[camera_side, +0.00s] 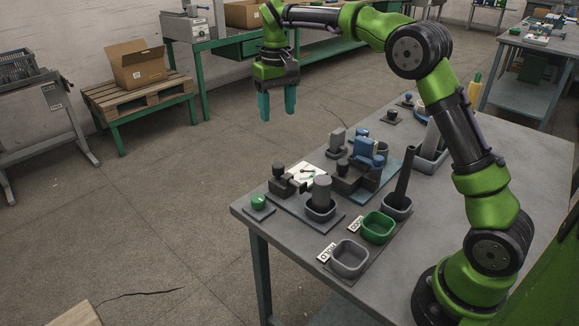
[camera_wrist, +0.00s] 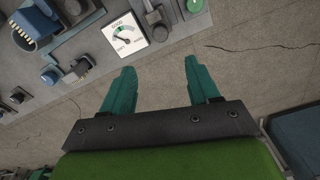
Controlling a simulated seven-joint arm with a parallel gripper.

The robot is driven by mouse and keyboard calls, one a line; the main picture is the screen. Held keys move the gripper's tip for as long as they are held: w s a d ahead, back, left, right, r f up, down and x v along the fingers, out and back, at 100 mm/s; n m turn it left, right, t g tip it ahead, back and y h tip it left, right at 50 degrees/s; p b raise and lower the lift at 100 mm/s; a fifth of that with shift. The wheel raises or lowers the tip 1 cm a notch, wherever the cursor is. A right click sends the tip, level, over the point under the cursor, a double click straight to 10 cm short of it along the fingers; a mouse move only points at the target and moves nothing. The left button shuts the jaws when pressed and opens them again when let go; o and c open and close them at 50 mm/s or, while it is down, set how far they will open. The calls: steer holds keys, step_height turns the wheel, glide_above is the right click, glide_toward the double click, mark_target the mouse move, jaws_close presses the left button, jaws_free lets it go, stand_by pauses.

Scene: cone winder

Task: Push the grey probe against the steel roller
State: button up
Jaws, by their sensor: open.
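My gripper (camera_side: 277,114) is open and empty, high above the floor beyond the table's far left edge. Its two teal fingers show in the wrist view (camera_wrist: 159,66), wide apart with only floor between them. A grey upright block (camera_side: 338,140) stands on a dark base near the table's far edge; in the wrist view it looks ridged (camera_wrist: 81,65). A grey cylinder (camera_side: 322,188) stands upright in a grey cup. I cannot tell for certain which grey part is the probe or which is the roller. My gripper touches none of them.
A dial gauge (camera_side: 307,174), dark knobbed fixture (camera_side: 281,180), blue-topped device (camera_side: 365,153) and green button (camera_side: 258,202) crowd the table (camera_side: 290,235). A tall dark cone (camera_side: 403,175), green bin (camera_side: 378,228) and grey bin (camera_side: 349,260) stand nearer. Air around my gripper is clear.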

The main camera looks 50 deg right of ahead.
mark_target(278, 166)
step_height(278, 166, down, 16)
steer(key=shift+f, duration=0.15)
stand_by(0.3)
steer(key=shift+a, duration=0.1)
jaws_close()
